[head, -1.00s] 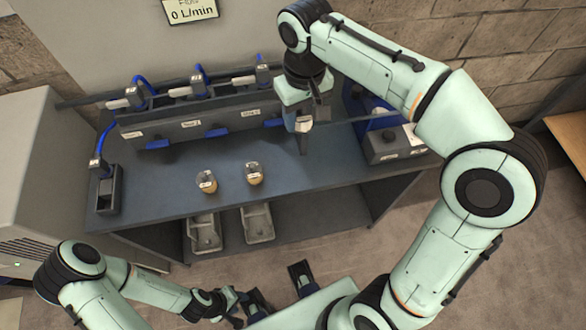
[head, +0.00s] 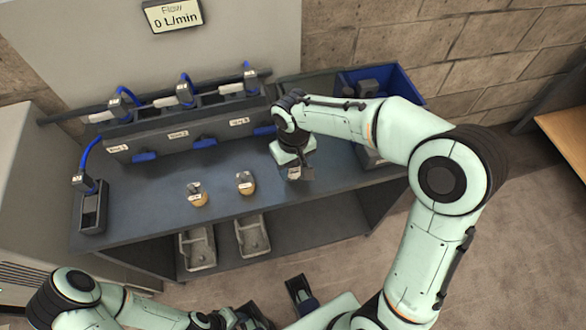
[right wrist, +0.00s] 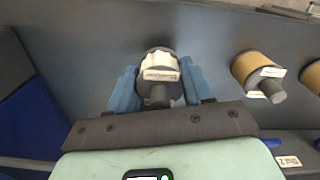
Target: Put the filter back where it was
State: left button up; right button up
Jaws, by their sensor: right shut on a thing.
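My right gripper (head: 294,173) is shut on a dark grey filter with a white label (right wrist: 160,68); in the right wrist view the blue fingers (right wrist: 158,90) flank it. It is over the right part of the bench, and I cannot tell whether the filter touches the top. Two tan filters with grey caps stand on the bench (head: 150,205) to its left: one at left (head: 198,196), one nearer (head: 246,184). The nearer one also shows in the right wrist view (right wrist: 258,72). My left gripper (head: 228,320) is at the bottom edge, its fingers unclear.
A grey housing with labelled slots, blue handles and hoses (head: 190,125) runs along the back. A small holder (head: 92,206) stands at the left end and a blue bin (head: 395,78) at the back right. Two grey trays (head: 198,250) lie below. The flow display (head: 173,14) reads 0 L/min.

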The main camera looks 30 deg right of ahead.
jog(key=shift+f, duration=1)
jog(key=shift+f, duration=0.1)
jog(key=o, duration=1.2)
jog(key=shift+c, duration=0.2)
notch_tip(320, 180, up, 12)
jog(key=shift+r+p, duration=0.15)
jog(key=shift+p, duration=0.7)
